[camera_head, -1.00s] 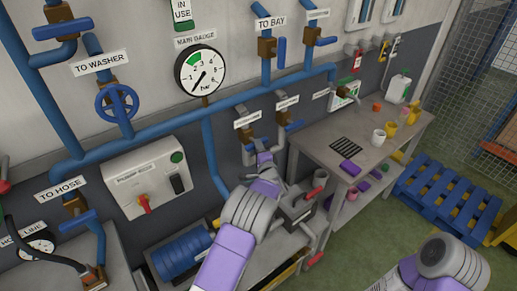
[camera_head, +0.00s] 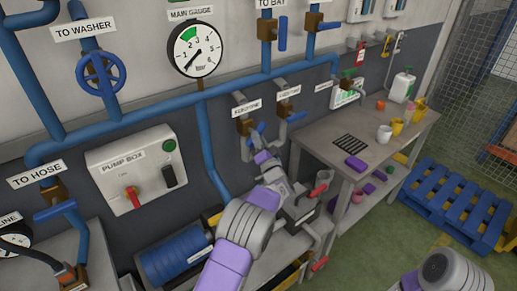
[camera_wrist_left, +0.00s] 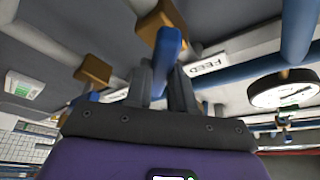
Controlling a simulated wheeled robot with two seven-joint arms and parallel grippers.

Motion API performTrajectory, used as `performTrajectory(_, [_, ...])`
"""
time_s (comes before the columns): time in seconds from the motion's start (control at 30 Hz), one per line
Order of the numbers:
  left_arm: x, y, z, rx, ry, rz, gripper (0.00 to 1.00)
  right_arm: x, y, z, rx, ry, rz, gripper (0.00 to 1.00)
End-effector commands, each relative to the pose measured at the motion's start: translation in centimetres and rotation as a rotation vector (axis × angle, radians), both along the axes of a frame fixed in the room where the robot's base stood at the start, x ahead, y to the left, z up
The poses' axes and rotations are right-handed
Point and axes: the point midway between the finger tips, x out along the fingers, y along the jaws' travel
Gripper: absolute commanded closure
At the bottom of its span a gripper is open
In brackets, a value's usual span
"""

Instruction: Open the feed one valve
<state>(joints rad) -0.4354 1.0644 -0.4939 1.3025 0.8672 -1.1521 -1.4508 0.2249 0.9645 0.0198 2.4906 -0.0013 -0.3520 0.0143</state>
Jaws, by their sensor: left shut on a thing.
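The feed one valve (camera_head: 244,127) is a brass body with a blue lever on a grey pipe, under a white label on the wall. My left gripper (camera_head: 261,152) is just below it in the head view. In the left wrist view the blue lever (camera_wrist_left: 167,48) stands between the two dark fingers of my left gripper (camera_wrist_left: 163,78), which is shut on it. The brass body (camera_wrist_left: 160,18) is just beyond, with a label (camera_wrist_left: 207,64) reading FEED beside it. The fingers partly hide the lever. My right gripper is out of view.
A similar feed two valve (camera_head: 284,108) is close on the right. The main gauge (camera_head: 198,49) is above, its needle low. The pump box (camera_head: 136,173) is to the left. A table (camera_head: 330,150) with cups stands at the right, near a blue pallet (camera_head: 455,205).

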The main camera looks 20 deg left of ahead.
Motion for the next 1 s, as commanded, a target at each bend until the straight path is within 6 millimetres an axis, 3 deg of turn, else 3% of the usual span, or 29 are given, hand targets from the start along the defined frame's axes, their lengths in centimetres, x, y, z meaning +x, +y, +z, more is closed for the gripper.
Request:
performTrajectory(0.1, [0.1,-0.1,-0.7,-0.071,-0.089,0.0,1.0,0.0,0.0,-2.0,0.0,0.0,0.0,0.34])
performTrajectory(0.4, [0.2,-0.2,-0.6,-0.233,-0.298,0.001,1.0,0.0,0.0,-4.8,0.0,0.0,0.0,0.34])
performTrajectory(1.0, [0.4,-0.3,-0.4,-0.396,-0.504,0.001,1.0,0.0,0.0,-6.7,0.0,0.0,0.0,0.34])
